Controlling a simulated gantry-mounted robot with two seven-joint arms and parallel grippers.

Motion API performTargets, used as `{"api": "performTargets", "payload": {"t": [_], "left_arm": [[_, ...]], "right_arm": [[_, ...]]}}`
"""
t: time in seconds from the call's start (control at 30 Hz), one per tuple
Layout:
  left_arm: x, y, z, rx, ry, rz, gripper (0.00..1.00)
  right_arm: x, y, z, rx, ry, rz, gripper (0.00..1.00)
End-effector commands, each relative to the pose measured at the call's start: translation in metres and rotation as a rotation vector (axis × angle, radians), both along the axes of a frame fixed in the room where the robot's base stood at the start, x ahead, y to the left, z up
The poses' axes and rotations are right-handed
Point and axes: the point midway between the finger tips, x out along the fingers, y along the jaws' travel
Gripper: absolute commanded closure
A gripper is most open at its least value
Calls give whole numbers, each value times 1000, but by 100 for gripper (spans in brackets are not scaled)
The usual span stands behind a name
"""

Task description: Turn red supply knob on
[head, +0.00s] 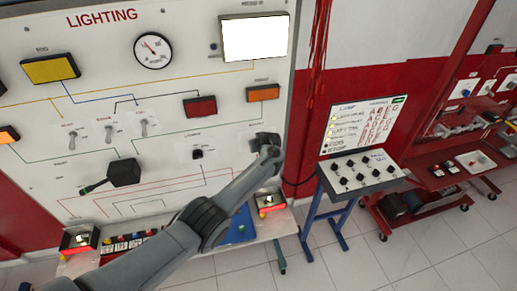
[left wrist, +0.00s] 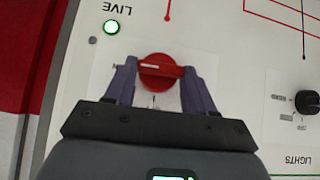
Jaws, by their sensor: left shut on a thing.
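The red supply knob (left wrist: 158,72) is a round red dial with a pale line on its face, seen in the left wrist view on the white panel. The line lies nearly level across that picture. My left gripper (left wrist: 161,78) has one finger on each side of the knob and is shut on it. In the head view my left gripper (head: 266,142) is at the lower right part of the lighting board (head: 110,95), and the knob is hidden there. A lamp marked LIVE (left wrist: 112,27) glows green near the knob. My right gripper is not in view.
A black lights knob (head: 197,153) sits left of my gripper in the head view. A dark box (head: 123,172) with a lever protrudes farther left. Red cables (head: 319,60) hang beside the board. A blue-legged stand (head: 360,172) with switches stands to the right.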

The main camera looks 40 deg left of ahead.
Motion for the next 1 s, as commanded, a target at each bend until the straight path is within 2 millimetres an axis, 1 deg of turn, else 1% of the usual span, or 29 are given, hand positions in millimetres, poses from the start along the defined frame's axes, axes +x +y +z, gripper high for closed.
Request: {"api": "performTargets", "payload": {"t": [0.03,0.13,0.6,0.63,0.7,0.77,0.8,1.0], "left_arm": [[0,0,-2,7,11,0,76],[0,0,-2,18,27,1,76],[0,-1,-2,24,37,-1,76],[0,-1,-2,24,37,-1,43],[0,-1,-2,24,37,-1,32],[0,-1,-2,24,37,-1,23],[0,-1,-1,24,36,-1,20],[0,-1,-1,24,35,0,20]], "right_arm": [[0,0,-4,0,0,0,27],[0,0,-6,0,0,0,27],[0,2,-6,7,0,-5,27],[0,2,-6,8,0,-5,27],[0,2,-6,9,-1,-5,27],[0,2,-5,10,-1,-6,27],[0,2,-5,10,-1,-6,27],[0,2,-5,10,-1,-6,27]]}}
